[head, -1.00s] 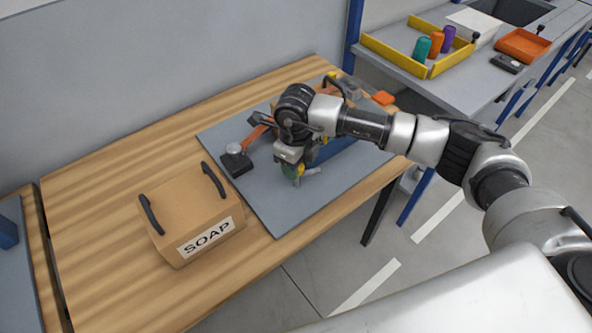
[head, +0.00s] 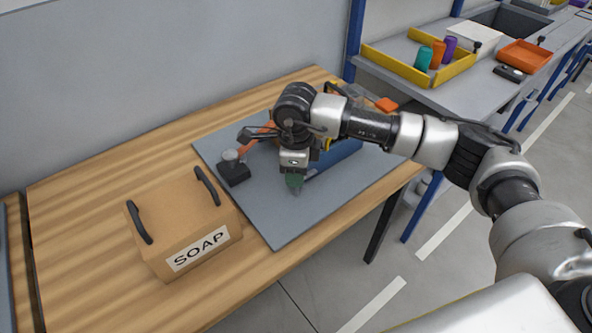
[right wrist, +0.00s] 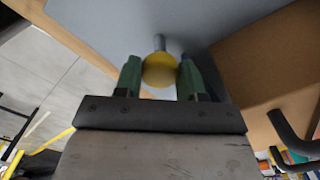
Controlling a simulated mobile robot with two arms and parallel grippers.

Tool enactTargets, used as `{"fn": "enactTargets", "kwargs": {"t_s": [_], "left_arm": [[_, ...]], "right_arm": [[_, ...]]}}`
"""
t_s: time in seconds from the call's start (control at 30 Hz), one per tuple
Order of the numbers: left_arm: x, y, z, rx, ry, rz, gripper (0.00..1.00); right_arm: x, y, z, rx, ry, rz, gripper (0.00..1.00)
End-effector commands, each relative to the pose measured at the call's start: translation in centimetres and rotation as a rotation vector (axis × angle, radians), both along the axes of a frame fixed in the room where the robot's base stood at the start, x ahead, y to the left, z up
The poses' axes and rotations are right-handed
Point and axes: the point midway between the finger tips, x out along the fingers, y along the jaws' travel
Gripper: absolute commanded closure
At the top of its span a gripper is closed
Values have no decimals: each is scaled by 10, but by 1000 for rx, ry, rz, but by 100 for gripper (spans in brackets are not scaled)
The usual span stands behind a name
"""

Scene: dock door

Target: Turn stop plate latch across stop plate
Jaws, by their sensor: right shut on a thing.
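My right gripper (head: 294,188) is low over the grey board (head: 262,215) on the wooden table, pointing down. In the right wrist view its two green fingers (right wrist: 159,80) are closed on either side of a round yellow knob (right wrist: 159,70). A short grey stem shows beyond the knob. I take the knob to be the latch's handle; the rest of the latch is hidden. A blue block (head: 340,154) lies just right of the gripper, partly behind my arm. I cannot make out the stop plate for certain. My left gripper is not in view.
A cardboard box marked SOAP (head: 185,228) with two black handles stands left of the board. A dark block with a pale round top (head: 233,170) sits on the board's left side. The board's front is clear. A bench with a yellow tray (head: 408,68) stands beyond.

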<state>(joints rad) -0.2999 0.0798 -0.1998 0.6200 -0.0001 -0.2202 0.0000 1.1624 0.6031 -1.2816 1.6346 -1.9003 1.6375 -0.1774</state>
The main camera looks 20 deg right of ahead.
Motion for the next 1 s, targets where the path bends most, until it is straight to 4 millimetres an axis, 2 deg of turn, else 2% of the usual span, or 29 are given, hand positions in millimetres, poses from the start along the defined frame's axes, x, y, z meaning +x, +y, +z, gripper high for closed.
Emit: {"fn": "enactTargets", "kwargs": {"t_s": [0.27,0.3,0.43,1.0], "left_arm": [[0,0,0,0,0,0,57],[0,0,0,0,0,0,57],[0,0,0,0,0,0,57],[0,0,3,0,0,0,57]], "right_arm": [[1,0,1,0,-2,1,84],[1,0,1,0,-2,1,54],[1,-1,1,0,-3,0,35],[3,-3,7,-3,-10,-7,35]]}}
